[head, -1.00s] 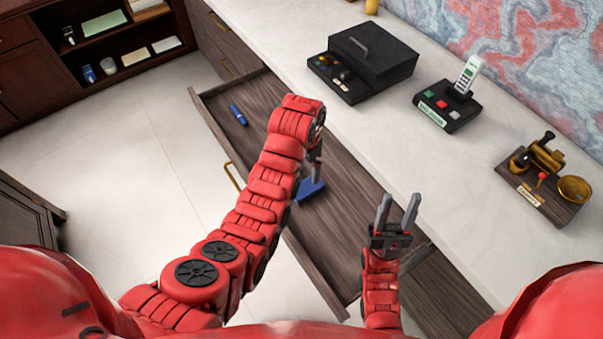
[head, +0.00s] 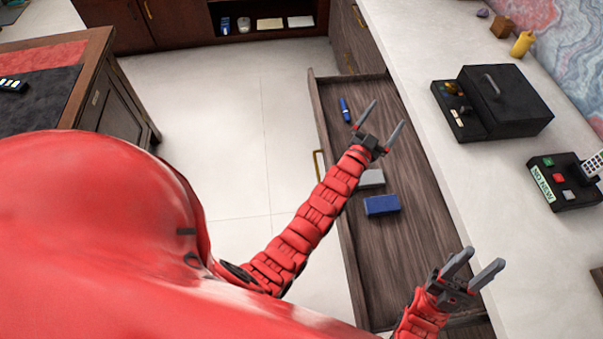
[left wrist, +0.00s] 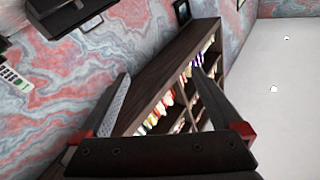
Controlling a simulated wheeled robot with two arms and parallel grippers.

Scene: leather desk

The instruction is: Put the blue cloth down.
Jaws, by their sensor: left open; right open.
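The blue cloth (head: 381,205) is a small folded block lying in the open wooden drawer (head: 420,240). My left gripper (head: 390,112) is open and empty, above the drawer and farther toward its far end than the cloth, apart from it. In the left wrist view its two spread fingers (left wrist: 160,85) have nothing between them, and the cloth is not in that view. My right gripper (head: 487,257) is open and empty near the counter edge, to the right of the cloth.
A grey block (head: 371,178) lies beside the cloth in the drawer, and a small blue object (head: 345,109) lies farther back. Clear floor (head: 240,130) is at the left.

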